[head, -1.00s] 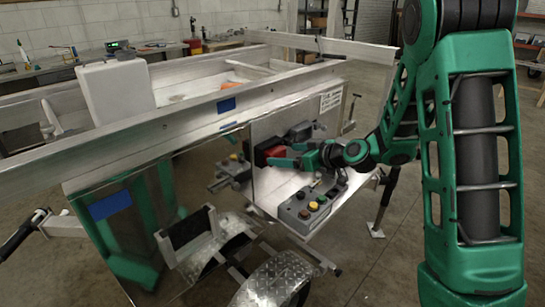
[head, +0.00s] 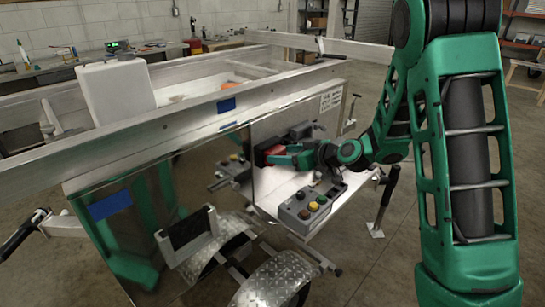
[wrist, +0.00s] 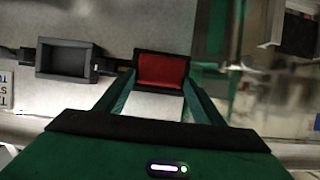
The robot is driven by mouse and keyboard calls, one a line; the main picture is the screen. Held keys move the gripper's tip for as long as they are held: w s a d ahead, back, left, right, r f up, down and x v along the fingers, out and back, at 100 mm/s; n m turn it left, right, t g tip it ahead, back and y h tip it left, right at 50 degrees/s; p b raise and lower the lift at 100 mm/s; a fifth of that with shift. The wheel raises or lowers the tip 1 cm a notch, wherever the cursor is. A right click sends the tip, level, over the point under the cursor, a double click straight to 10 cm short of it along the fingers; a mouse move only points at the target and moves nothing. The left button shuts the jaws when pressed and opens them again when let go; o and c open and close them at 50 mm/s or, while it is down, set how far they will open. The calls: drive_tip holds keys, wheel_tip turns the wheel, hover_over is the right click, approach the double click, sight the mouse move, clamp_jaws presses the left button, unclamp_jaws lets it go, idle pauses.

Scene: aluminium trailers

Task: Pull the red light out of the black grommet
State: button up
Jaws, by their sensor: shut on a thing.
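The red light (wrist: 161,70) sits in the black grommet (wrist: 139,57) on the trailer's metal panel. In the wrist view a black rim shows along its top and sides. In the head view the red light (head: 273,151) is partly covered by my green fingers. My gripper (wrist: 160,88) reaches it from the front, with one finger on each side, and is shut on it. The fingertips touch the light's edges close to the grommet; the exact contact is hard to see.
An empty black rectangular grommet (wrist: 66,60) is to the left in the wrist view. A grey button box (head: 312,208) stands on the shiny panel below my arm. A metal trailer rail (head: 180,115) runs above. Diamond-plate fenders (head: 275,282) are below.

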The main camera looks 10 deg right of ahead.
drive_tip(key=shift+s+d, duration=0.75)
drive_tip(key=shift+s, duration=0.2)
drive_tip(key=shift+s+d, duration=0.7)
drive_tip(key=shift+s, duration=0.25)
idle(0.4)
drive_tip(key=s+d, duration=0.1)
drive_tip(key=s, duration=0.1)
drive_tip(key=s+d, duration=0.2)
drive_tip(key=shift+s+d, duration=0.15)
drive_tip(key=shift+s, duration=0.2)
idle(0.4)
